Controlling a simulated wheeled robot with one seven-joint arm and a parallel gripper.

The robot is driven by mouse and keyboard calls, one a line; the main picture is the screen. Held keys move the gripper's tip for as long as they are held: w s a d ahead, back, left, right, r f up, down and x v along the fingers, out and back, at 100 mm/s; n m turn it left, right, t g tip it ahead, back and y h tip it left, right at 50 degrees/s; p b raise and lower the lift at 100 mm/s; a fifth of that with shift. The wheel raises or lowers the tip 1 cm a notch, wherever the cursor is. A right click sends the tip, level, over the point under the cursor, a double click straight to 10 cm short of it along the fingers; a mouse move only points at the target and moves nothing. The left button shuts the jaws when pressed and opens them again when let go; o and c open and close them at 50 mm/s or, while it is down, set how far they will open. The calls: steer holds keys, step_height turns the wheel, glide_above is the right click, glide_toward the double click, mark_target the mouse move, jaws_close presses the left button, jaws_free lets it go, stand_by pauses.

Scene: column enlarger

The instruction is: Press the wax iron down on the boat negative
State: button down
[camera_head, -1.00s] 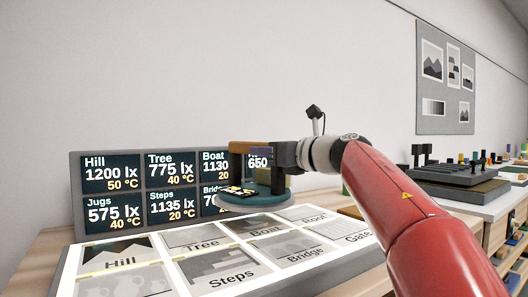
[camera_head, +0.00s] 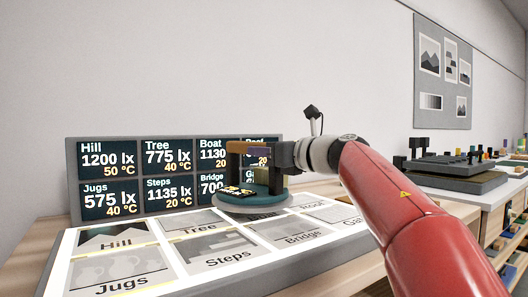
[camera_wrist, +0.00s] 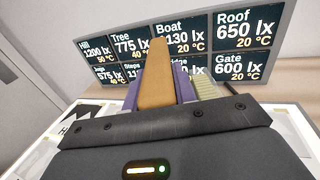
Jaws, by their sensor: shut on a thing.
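The wax iron (camera_head: 252,203) has a round teal base, upright posts and an orange-brown handle. My gripper (camera_head: 263,151) is shut on the handle, which also shows in the wrist view (camera_wrist: 157,78) pointing away from me. The iron is level, over the boat negative (camera_head: 262,219) in the back row of the lit panel. Its base hides most of that negative and its label. The base looks very low over the panel; I cannot tell whether it touches.
A bank of screens (camera_head: 140,180) stands just behind the panel; the Boat screen reads 1130 lx, 20 °C. The Tree (camera_head: 195,220), Steps (camera_head: 228,258) and Bridge (camera_head: 300,237) negatives lie around. A dark grey press-like device (camera_head: 455,175) stands at the right.

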steer(key=shift+s+f+b, duration=0.1)
steer(key=shift+f+b, duration=1)
steer(key=shift+f, duration=0.2)
